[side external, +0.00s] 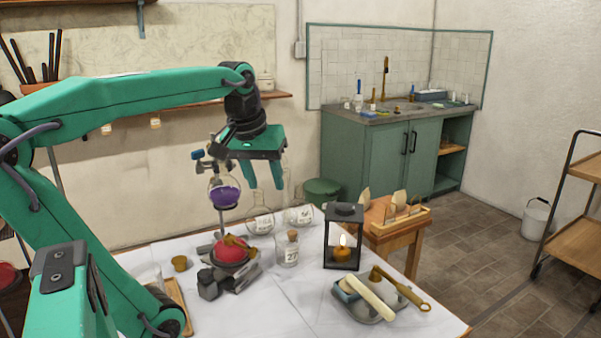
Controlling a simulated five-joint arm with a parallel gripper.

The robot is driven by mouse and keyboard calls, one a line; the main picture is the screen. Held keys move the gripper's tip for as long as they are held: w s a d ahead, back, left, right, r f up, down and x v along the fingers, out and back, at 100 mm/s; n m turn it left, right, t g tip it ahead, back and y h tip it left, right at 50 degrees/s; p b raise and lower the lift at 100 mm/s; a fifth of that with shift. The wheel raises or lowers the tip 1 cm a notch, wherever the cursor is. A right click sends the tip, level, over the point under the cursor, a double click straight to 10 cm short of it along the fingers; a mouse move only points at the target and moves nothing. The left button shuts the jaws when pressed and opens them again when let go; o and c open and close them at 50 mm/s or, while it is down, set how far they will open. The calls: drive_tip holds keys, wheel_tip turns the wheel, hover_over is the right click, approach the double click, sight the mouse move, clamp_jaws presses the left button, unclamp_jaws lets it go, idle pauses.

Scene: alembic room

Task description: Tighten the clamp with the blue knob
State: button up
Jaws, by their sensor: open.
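The blue knob (198,155) sits at the left end of a small dark clamp (212,165) on a stand. The clamp is at the neck of a round flask (225,191) with purple liquid, but its grip on the glass is too small to make out. My gripper (263,187) is to the right of the knob and flask. Its two green fingers point down, apart and empty, above the table. My wrist is close to the clamp in the picture and may cover part of the stand.
Below the flask is a red round heater (230,250). Clear flasks (260,222), a corked bottle (288,250) and a black candle lantern (343,235) stand to its right. A tray (370,312) with tools lies at the front right. The white tabletop (260,315) is bare at the front.

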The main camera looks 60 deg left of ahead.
drive_tip(key=s+a+r+n+g, duration=0.2)
drive_tip(key=a+r+n, duration=0.5)
drive_tip(key=a, duration=0.5)
wheel_tip(320, 180, up, 3)
drive_tip(key=n+g+h, duration=0.1)
drive_tip(key=n, duration=0.6)
hover_over(198, 150)
drive_tip(key=shift+s, duration=0.1)
drive_tip(key=shift+f, duration=0.1)
drive_tip(key=shift+f, duration=3.8)
drive_tip(key=shift+c, duration=0.4)
drive_tip(key=c, duration=0.6)
